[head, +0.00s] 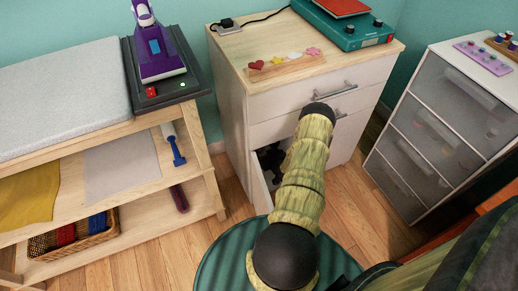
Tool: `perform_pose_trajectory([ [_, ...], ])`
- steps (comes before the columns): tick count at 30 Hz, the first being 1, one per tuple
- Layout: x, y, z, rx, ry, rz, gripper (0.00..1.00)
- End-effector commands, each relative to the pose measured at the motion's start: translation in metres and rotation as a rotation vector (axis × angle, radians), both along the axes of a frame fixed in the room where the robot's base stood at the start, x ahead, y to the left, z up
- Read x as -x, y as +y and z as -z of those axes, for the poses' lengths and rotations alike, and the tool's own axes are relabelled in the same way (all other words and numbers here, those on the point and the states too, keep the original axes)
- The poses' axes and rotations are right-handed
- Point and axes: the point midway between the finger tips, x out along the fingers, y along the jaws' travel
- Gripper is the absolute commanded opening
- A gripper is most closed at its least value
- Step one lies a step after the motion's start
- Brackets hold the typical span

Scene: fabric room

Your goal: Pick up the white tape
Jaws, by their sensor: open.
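I cannot make out a white tape anywhere in the head view. My gripper (271,158) shows only as a small dark shape left of my arm, at the opening in the lower left of the white cabinet (232,105). The jaws are open, but my arm hides much of this area and I cannot see anything between the fingers. A lower cabinet door (260,187) appears to stand ajar beside the gripper. The inside of the cabinet is dark and mostly hidden.
A wooden bench (205,150) on the left bears a purple iron (160,50); its shelves hold a blue-handled tool (175,148) and a wicker basket (95,232). A teal device (340,28) stands on the cabinet. A grey drawer unit (435,125) is at right. A round green rug (222,262) lies below.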

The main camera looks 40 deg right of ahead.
Motion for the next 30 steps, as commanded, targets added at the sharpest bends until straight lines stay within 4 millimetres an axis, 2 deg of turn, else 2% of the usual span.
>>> perform_pose_trajectory([
  [5,-0.009,0.000,0.005,0.001,-0.002,-0.003,0.73],
  [12,-0.038,-0.010,0.020,0.001,-0.003,0.005,0.73],
  [15,-0.044,-0.011,0.023,0.001,-0.001,0.005,0.73],
  [30,-0.046,-0.008,0.022,0.000,0.000,0.000,0.73],
])
